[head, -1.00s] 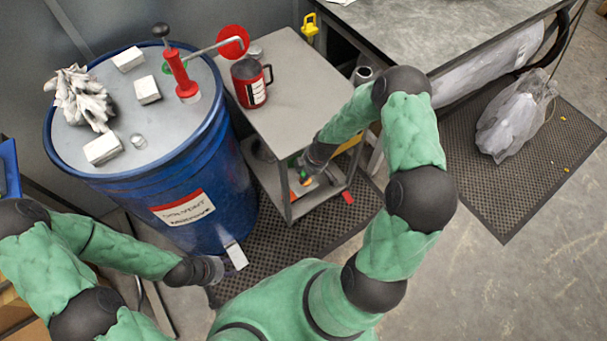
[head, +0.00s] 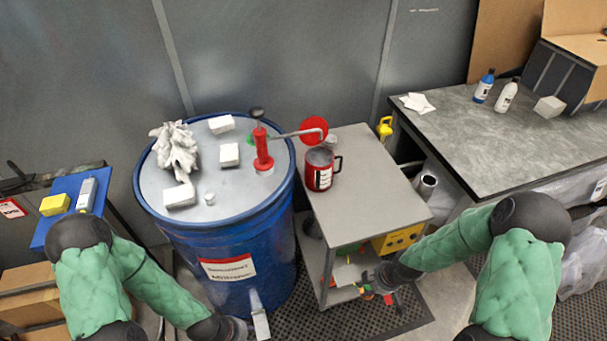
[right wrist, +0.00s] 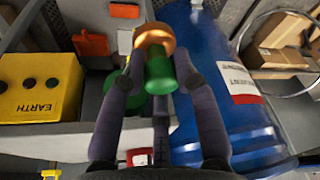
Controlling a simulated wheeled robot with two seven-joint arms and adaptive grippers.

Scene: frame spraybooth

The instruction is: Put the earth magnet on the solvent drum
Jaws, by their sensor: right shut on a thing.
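The earth magnet (right wrist: 160,65), a copper-coloured disc with a green grip, is between the fingers of my right gripper (right wrist: 158,85) in the right wrist view. The gripper is shut on the green part. In the head view my right gripper (head: 372,283) is beside the cart's lower shelf, and the magnet is too small to make out clearly. The solvent drum (head: 237,285) is blue with a grey lid and a red-and-white label; its side also shows in the right wrist view (right wrist: 215,125). My left gripper (head: 236,328) is low by the drum's front, its fingers unclear.
A grey cart (head: 365,195) with a red mug (head: 320,170) stands right of the drum. A yellow EARTH box (right wrist: 40,88) is on the cart. The drum lid carries a red pump (head: 262,150), white blocks and a rag (head: 175,150). A workbench (head: 500,140) stands right.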

